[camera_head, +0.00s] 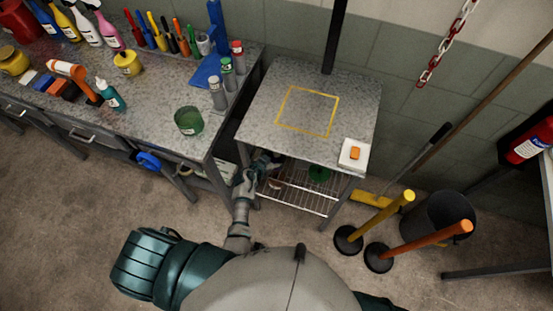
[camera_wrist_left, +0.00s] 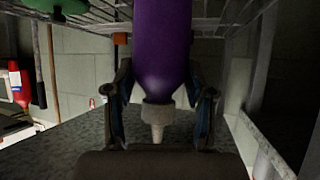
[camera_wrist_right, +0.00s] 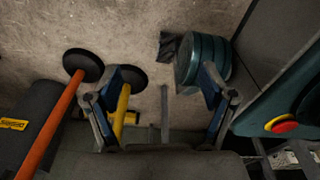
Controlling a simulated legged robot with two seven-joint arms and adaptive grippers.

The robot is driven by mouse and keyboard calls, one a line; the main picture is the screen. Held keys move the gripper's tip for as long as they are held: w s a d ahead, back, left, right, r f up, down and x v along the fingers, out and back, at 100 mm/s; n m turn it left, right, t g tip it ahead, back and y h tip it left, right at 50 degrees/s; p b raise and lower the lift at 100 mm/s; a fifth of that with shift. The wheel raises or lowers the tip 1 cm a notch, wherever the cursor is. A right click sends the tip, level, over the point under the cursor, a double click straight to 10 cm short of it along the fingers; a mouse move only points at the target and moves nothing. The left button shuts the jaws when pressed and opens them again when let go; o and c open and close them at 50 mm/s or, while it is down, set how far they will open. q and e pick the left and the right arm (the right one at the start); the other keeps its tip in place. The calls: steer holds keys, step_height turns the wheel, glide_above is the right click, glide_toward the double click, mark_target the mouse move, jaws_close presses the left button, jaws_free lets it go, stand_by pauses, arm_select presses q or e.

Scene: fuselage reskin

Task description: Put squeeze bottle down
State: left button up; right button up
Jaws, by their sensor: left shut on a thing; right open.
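The squeeze bottle (camera_wrist_left: 161,45) is purple with a grey nozzle. In the left wrist view it stands between both fingers, its nozzle towards the bottom of the picture. My left gripper (camera_wrist_left: 160,110) is shut on it. In the head view my left gripper (camera_head: 265,165) reaches in under the top of the small steel table (camera_head: 350,100), near its wire lower shelf (camera_head: 300,198). The bottle is not clear there, and I cannot tell whether it touches the shelf. My right gripper (camera_wrist_right: 160,85) is open and empty in the right wrist view, above the floor.
A green item (camera_head: 320,173) sits on the wire shelf. A workbench (camera_head: 150,140) with paints and tools stands to the left. A yellow post (camera_head: 380,218), an orange post (camera_head: 420,242) and a dark bin (camera_head: 452,222) stand to the right. The taped square (camera_head: 306,132) on the tabletop is empty.

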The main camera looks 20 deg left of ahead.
arm_select(q)
steer(key=shift+a+f, duration=0.15)
steer(key=shift+f, duration=0.25)
steer(key=shift+a, duration=0.2)
steer(key=o, duration=1)
steer(key=shift+c, duration=0.2)
steer(key=o, duration=0.3)
steer(key=shift+d, duration=0.5)
arm_select(e)
steer(key=shift+w, duration=0.3)
arm_select(q)
steer(key=shift+s+r, duration=0.1)
steer(key=shift+r, duration=0.05)
arm_select(e)
steer(key=shift+r, duration=0.1)
